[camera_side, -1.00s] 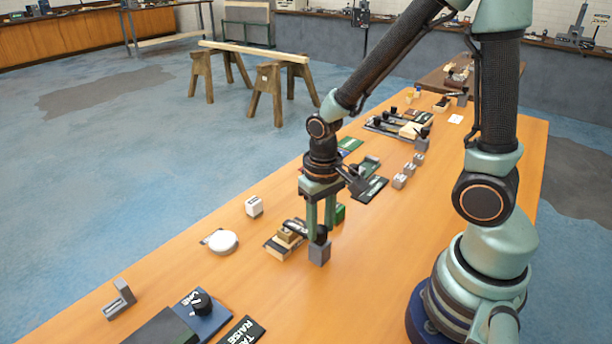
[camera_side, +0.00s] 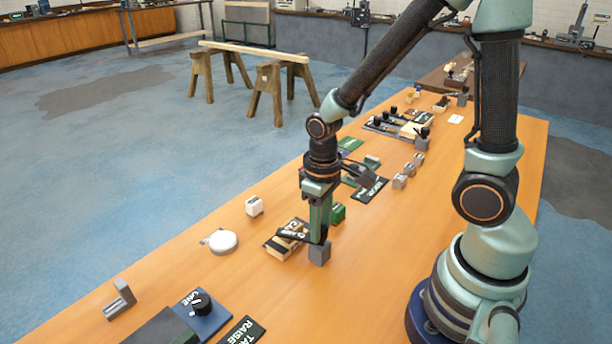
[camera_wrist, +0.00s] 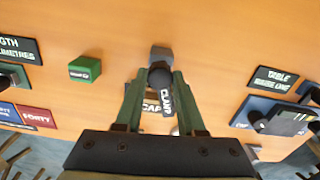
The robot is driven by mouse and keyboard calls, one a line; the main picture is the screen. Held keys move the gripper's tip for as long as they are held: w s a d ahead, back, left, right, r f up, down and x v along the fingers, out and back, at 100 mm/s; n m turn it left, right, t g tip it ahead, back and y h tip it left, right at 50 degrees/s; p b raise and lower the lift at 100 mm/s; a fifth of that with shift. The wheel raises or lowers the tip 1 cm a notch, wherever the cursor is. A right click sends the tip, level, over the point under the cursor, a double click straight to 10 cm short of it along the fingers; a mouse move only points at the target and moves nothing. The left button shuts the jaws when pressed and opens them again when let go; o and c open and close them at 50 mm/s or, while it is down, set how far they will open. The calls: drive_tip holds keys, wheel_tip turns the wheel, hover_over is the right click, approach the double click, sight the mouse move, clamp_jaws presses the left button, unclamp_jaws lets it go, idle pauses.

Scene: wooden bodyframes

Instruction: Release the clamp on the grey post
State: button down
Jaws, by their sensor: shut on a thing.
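The grey post (camera_side: 319,255) is a short block upright on the wooden bench in the side view. In the wrist view its grey top (camera_wrist: 161,51) shows just beyond my fingertips. The clamp is a black lever lettered CLAMP (camera_wrist: 165,100), with a round black end beside the post top. My gripper (camera_side: 319,238) points down at the post. In the wrist view its two green fingers (camera_wrist: 157,80) are shut on the black clamp lever, one on each side. The lever's underside and exact contact with the post are hidden.
A pale wooden block with a black lettered plate (camera_wrist: 147,104) lies behind the lever. A green block (camera_wrist: 85,69) stands close by. Bare bench lies right of the post.

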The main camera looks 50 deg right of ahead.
drive_tip(key=n, duration=1.3)
drive_tip(key=shift+n, duration=0.4)
drive_tip(key=shift+w, duration=0.1)
drive_tip(key=c, duration=0.5)
unclamp_jaws()
drive_tip(key=shift+r, duration=0.1)
wheel_tip(320, 180, up, 12)
idle(0.4)
